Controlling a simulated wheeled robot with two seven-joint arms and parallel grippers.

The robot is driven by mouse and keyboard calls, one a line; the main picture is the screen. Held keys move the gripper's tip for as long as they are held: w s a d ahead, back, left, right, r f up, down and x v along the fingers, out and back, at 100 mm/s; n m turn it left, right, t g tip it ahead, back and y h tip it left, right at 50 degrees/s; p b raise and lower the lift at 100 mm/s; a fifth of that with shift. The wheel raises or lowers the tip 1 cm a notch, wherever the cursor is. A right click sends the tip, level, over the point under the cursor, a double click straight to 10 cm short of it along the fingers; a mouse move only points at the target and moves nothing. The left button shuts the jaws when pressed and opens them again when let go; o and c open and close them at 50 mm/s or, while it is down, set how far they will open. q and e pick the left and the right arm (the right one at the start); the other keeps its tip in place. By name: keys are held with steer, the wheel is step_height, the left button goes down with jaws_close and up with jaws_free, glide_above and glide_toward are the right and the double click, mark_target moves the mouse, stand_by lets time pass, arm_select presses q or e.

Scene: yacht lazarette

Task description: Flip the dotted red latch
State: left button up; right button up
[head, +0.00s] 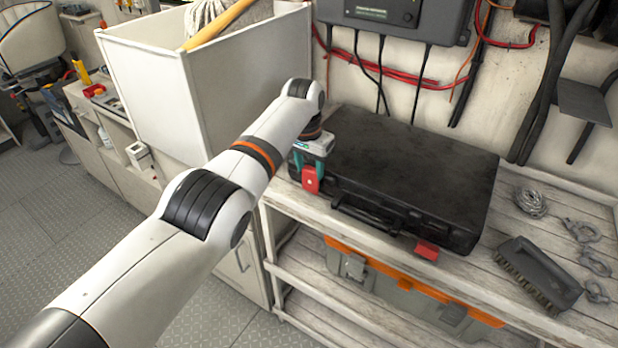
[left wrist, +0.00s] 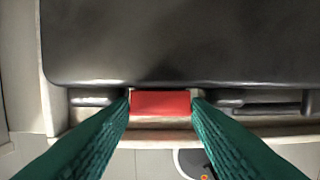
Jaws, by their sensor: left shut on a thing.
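A black hard case (head: 400,170) lies closed on the wooden shelf top (head: 470,275). It has a red latch (head: 311,181) on the left of its front edge and another red latch (head: 427,250) on the right. No dots can be made out on either. My left gripper (head: 309,160) is at the left latch. In the left wrist view its teal fingers close on the sides of this red latch (left wrist: 160,103), with the case lid (left wrist: 160,45) above it. My right gripper is not in view.
A brush (head: 538,272), shackles (head: 588,245) and a coil of rope or chain (head: 531,202) lie right of the case. A white open bin (head: 150,85) stands left of it. A grey and orange toolbox (head: 400,290) is on the lower shelf. Cables hang on the wall behind.

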arm_select(q)
steer(key=shift+s+f, duration=0.1)
stand_by(0.5)
steer(key=o, duration=1)
steer(key=shift+r, duration=0.6)
step_height(320, 180, up, 2)
steer(key=shift+s+r+p, duration=0.15)
steer(key=shift+r+p, duration=0.1)
steer(key=shift+p, duration=0.35)
step_height(320, 180, up, 8)
steer(key=b, duration=0.2)
glide_above(311, 171)
steer(key=s+a, duration=0.1)
steer(key=shift+s+r, duration=0.2)
